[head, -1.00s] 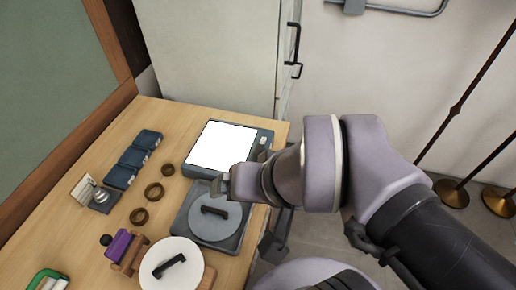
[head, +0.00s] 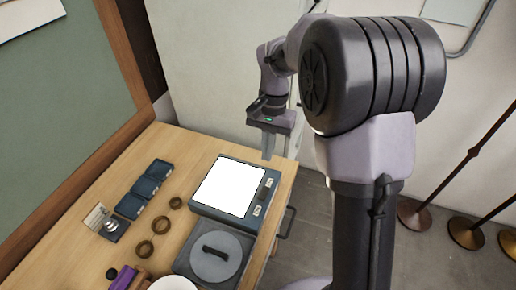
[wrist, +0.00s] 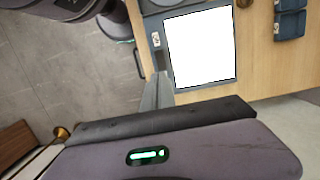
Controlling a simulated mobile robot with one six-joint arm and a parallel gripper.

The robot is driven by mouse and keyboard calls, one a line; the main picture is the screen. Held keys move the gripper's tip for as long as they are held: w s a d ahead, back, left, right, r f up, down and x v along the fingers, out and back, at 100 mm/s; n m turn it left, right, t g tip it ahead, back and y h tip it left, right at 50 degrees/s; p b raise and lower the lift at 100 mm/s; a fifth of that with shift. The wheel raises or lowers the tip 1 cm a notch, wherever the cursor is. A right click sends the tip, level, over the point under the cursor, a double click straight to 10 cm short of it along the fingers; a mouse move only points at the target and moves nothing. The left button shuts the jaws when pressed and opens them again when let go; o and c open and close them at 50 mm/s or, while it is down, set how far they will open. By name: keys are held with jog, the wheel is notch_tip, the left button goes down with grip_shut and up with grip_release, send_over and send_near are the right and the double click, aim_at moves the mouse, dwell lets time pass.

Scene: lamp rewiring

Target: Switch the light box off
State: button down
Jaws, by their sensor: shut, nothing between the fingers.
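The light box (head: 229,187) lies on the wooden table with its panel glowing plain white. Its dark frame has a strip on the right with two small pale controls, an upper one (head: 269,183) and a lower one (head: 257,210). I cannot tell their switch position. My gripper (head: 268,155) is shut and empty, pointing down in the air above the far right corner of the light box, apart from it. In the wrist view my gripper (wrist: 154,78) shows beside the control edge of the lit light box (wrist: 200,48).
A grey tray with a round lid (head: 214,256) sits just in front of the light box. Dark blue boxes (head: 144,188) and several brown rings (head: 160,224) lie to the left. A pale cabinet (head: 215,80) stands behind. Floor stands (head: 467,230) are at the right.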

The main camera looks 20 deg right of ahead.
aim_at(262, 195)
jog(key=shift+f, duration=0.1)
jog(key=f+b, duration=0.2)
jog(key=f, duration=0.2)
jog(key=s+a+f+b, duration=0.1)
jog(key=f, duration=0.4)
jog(key=s+f+b, duration=0.1)
jog(key=f+b, duration=0.1)
jog(key=f, duration=0.2)
jog(key=shift+a+f+b, duration=0.25)
jog(key=shift+f+b, duration=0.05)
jog(key=shift+f, duration=0.1)
